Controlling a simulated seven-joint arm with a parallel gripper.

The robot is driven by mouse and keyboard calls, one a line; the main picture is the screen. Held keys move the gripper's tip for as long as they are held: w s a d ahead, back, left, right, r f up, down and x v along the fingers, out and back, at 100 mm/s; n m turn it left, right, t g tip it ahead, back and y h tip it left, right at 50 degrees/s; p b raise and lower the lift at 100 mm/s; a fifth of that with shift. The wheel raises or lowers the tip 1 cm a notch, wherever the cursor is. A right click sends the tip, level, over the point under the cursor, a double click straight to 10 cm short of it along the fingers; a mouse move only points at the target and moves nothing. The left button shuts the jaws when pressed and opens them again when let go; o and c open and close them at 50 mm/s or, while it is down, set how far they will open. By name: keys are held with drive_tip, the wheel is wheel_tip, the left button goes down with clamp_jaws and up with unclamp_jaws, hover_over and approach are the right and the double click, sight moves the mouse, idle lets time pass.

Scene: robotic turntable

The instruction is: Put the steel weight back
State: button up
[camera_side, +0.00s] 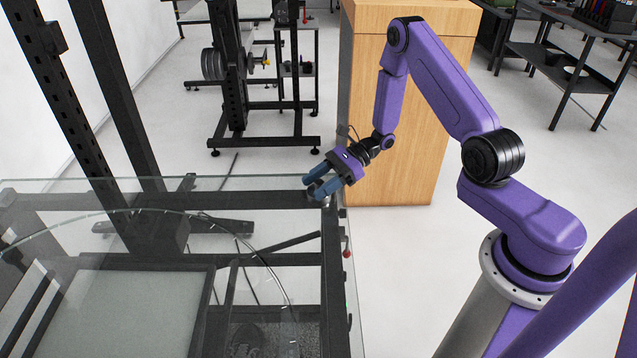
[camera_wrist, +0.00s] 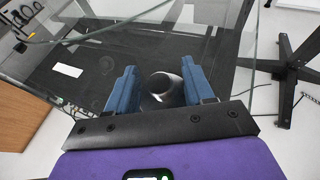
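My gripper (camera_side: 315,183) is at the far right corner of the glass-topped table (camera_side: 262,184), with its two blue fingers apart. In the wrist view my gripper (camera_wrist: 160,80) has a dark, shiny, rounded piece, which looks like the steel weight (camera_wrist: 162,84), between its fingers. The weight is close to the right finger; whether both fingers press on it is unclear. In the side view the fingers and the glass edge largely hide it. I cannot tell whether it rests on the glass.
A curved clear edge (camera_side: 262,252) and a dark frame show at the glass table. A black upright post (camera_side: 130,110) rises at its left. A wooden cabinet (camera_side: 392,165) stands behind my arm. A black rack (camera_side: 238,75) stands behind the table.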

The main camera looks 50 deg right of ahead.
drive_tip(key=shift+r, duration=0.1)
drive_tip(key=shift+d+r, duration=0.15)
drive_tip(key=shift+d, duration=0.05)
drive_tip(key=v, duration=1.2)
drive_tip(key=s+a+r+n+g+h, duration=0.65)
drive_tip(key=s+a+n+g, duration=0.5)
drive_tip(key=n, duration=0.45)
drive_tip(key=s+a+r+n+t+h, duration=0.1)
drive_tip(key=s+r+n+t+h, duration=0.2)
drive_tip(key=s+n, duration=0.4)
drive_tip(key=s+a+r+n+t+h, duration=0.1)
drive_tip(key=s+r+n+t+h, duration=0.2)
drive_tip(key=s+n, duration=0.5)
drive_tip(key=shift+s+r+n+t, duration=0.3)
drive_tip(key=shift+n+t, duration=0.45)
drive_tip(key=shift+n, duration=0.85)
drive_tip(key=shift+a, duration=0.1)
